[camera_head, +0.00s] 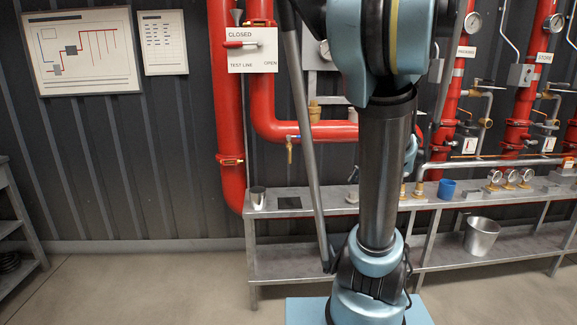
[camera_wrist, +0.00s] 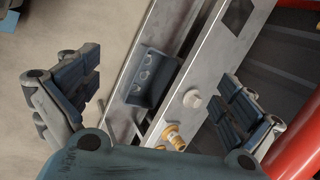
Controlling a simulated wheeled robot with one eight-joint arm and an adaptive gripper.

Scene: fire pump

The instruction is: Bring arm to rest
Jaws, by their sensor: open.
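My gripper (camera_wrist: 158,103) is open in the wrist view, with its two padded fingers wide apart at the left and right. Nothing is between the finger pads. Beyond it lies the grey metal bench (camera_wrist: 196,62), with a brass fitting (camera_wrist: 173,137), a pale round knob (camera_wrist: 193,99) and a dark blue-grey holder with round holes (camera_wrist: 152,78). In the head view my arm (camera_head: 378,170) rises through the middle of the picture and hides part of the bench and pipes. My gripper cannot be made out there.
Red pipes (camera_head: 228,110) run along the wall, with a test-line sign (camera_head: 252,50). The bench (camera_head: 300,212) carries a metal cup (camera_head: 258,197), a blue cup (camera_head: 446,189) and brass gauges (camera_head: 511,178). A bucket (camera_head: 481,236) stands on its lower shelf. The floor (camera_head: 130,290) at left is clear.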

